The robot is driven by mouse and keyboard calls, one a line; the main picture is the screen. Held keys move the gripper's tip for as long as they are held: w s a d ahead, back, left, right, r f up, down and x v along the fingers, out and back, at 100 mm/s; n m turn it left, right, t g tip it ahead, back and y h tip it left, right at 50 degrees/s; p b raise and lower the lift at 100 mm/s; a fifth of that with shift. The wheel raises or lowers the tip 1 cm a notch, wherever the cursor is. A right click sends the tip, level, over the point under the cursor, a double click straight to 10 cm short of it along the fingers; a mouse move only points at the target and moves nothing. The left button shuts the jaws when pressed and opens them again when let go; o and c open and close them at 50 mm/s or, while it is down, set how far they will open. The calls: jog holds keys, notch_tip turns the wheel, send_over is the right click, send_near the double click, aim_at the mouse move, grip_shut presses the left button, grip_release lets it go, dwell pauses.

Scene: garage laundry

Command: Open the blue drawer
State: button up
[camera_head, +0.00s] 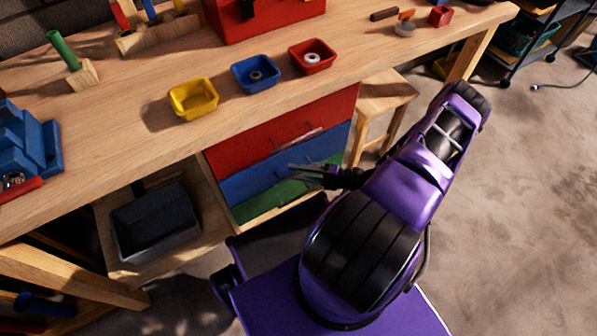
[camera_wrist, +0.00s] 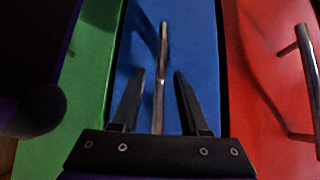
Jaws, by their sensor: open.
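The blue drawer (camera_head: 236,183) is the middle one of three stacked drawers under the workbench, between a red drawer above and a green drawer below. Its front looks flush with the others. In the wrist view the blue drawer (camera_wrist: 200,50) fills the middle, with a metal bar handle (camera_wrist: 163,45) running up the picture. My gripper (camera_head: 292,171) is in front of the drawers in the head view. In the wrist view my gripper (camera_wrist: 160,75) is open, with one finger on each side of the handle's line. I cannot tell whether the fingers touch it.
The red drawer (camera_head: 245,138) and its handle (camera_wrist: 308,75) lie close beside my gripper, as does the green drawer (camera_wrist: 88,70). The workbench (camera_head: 130,165) overhangs the drawers. A wooden stool (camera_head: 385,95) stands to their right. A dark bin (camera_head: 155,225) sits at left.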

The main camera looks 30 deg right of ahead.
grip_shut()
dwell(1.4)
